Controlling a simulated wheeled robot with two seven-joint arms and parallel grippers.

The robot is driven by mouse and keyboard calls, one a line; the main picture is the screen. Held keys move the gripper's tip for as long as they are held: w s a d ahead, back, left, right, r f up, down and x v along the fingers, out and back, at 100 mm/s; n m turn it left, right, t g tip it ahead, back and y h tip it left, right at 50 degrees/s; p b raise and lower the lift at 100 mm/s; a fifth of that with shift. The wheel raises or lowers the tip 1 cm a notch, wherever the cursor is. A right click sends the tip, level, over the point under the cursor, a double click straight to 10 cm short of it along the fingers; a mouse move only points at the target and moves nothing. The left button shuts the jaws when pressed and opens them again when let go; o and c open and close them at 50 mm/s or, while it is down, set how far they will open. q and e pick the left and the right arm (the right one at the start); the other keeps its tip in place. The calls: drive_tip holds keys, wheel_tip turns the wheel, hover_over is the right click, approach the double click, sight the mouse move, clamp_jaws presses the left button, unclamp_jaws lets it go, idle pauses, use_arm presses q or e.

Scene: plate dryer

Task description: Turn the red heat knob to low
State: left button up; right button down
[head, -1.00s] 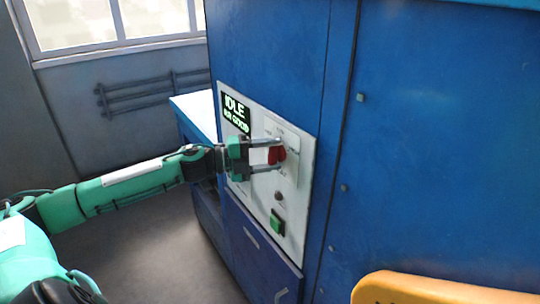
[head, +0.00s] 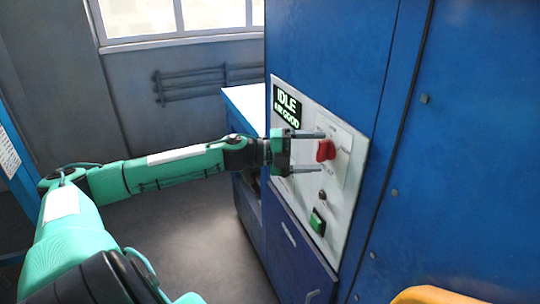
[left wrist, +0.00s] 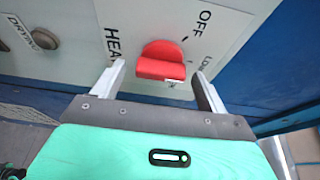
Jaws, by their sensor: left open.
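The red heat knob (head: 326,150) sits on the white control panel (head: 345,172) of the blue machine. It also shows in the left wrist view (left wrist: 161,64), with the words OFF, HEAT and a partly hidden LOW printed around it. Its exact pointing direction is hard to tell. My left gripper (head: 318,152) is open and faces the panel. In the left wrist view its two fingers (left wrist: 160,78) stand apart on either side of the knob, with gaps visible and the tips around its near part. My right gripper is out of view.
A screen (head: 287,106) above the knob reads IDLE and AIR GOOD. A dark round button (head: 322,194) and a green switch (head: 317,221) sit below. A yellow object (head: 430,295) is at the bottom right. Open floor lies left of the machine.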

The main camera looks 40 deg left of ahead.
sight(318, 153)
use_arm(q)
drive_tip(key=shift+b+v, duration=0.5)
drive_tip(key=shift+v, duration=1.65)
drive_tip(key=v, duration=0.7)
drive_tip(key=shift+s+a+p, duration=0.25)
drive_tip(key=shift+s+p, duration=0.05)
drive_tip(key=shift+p, duration=0.05)
